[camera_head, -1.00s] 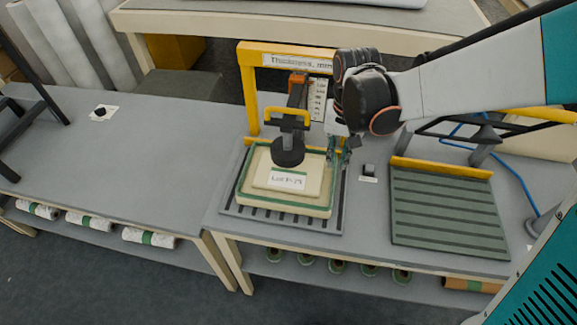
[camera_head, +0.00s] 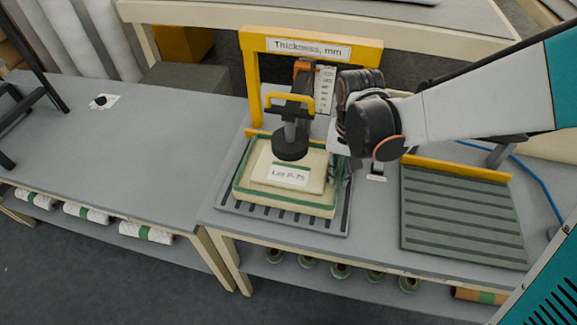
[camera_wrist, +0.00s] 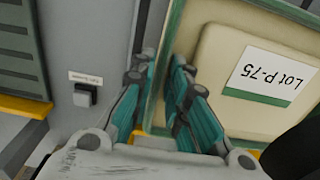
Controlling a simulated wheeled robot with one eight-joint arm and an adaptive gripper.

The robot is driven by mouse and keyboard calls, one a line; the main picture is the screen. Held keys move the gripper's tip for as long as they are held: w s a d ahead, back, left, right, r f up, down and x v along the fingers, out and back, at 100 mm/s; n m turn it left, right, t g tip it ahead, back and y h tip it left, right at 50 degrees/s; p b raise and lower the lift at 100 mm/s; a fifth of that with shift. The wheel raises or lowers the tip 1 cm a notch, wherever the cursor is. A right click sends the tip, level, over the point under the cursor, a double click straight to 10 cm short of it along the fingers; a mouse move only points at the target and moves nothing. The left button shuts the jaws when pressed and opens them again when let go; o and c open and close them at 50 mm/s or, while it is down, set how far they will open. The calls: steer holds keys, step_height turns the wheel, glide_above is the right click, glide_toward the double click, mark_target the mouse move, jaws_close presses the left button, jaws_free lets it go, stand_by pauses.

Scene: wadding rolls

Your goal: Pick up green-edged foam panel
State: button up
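The green-edged foam panel (camera_head: 240,186) is a cream slab with a green border, lying flat on a slatted plate in the yellow-framed thickness gauge. A smaller cream block labelled "Lot P-75" (camera_head: 288,175) lies on it, under the gauge's black round foot (camera_head: 290,148). My gripper (camera_head: 340,172) is at the panel's right edge, partly hidden by my wrist. In the wrist view my gripper (camera_wrist: 163,62) has its teal fingers apart, with the panel's cream and green edge (camera_wrist: 172,22) showing between the tips. I cannot tell whether either finger touches it.
The yellow gauge frame (camera_head: 252,80) stands behind the panel, with a yellow handle (camera_head: 290,100) above it. A green ribbed tray (camera_head: 460,215) with a yellow back bar lies to the right. The left table is mostly clear.

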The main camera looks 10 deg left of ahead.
jaws_close()
steer(key=shift+r, duration=0.2)
